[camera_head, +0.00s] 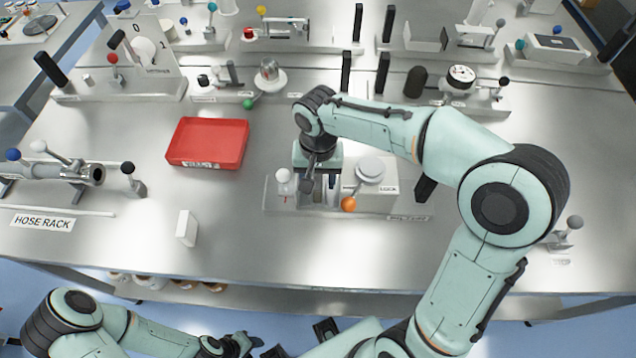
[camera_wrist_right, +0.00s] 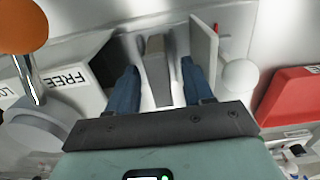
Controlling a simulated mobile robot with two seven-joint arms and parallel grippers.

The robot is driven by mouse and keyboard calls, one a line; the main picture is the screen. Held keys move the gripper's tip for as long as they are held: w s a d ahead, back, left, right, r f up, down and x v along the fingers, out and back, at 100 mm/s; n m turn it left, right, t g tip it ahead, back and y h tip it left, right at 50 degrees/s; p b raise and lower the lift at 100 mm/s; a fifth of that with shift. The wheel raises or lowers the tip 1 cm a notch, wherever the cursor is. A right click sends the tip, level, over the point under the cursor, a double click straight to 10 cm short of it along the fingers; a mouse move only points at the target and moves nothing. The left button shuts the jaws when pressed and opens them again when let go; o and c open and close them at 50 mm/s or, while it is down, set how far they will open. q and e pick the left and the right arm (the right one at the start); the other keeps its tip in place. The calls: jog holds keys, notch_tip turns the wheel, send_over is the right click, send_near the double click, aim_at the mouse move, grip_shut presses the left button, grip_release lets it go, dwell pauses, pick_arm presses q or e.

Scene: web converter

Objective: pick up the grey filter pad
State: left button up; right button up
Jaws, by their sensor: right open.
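The grey filter pad (camera_wrist_right: 157,68) stands on edge in a small metal fixture (camera_head: 279,205). My right gripper (camera_wrist_right: 160,88) reaches down to it with its two blue fingers apart, one on each side of the pad. Gaps show between the fingers and the pad in the right wrist view. In the head view the right gripper (camera_head: 319,187) is over the left part of the fixture, and the wrist largely hides the pad. My left gripper (camera_head: 240,345) is low at the bottom edge, away from the bench; its jaw state is unclear.
Beside the pad are a lever with an orange ball (camera_head: 348,204), a round grey cap (camera_head: 370,168) and a white knob (camera_head: 284,175). A thin upright plate (camera_wrist_right: 205,42) stands close to one finger. A red tray (camera_head: 208,142) lies left; bare bench surrounds it.

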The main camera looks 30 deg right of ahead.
grip_shut()
jog(key=shift+r, duration=0.1)
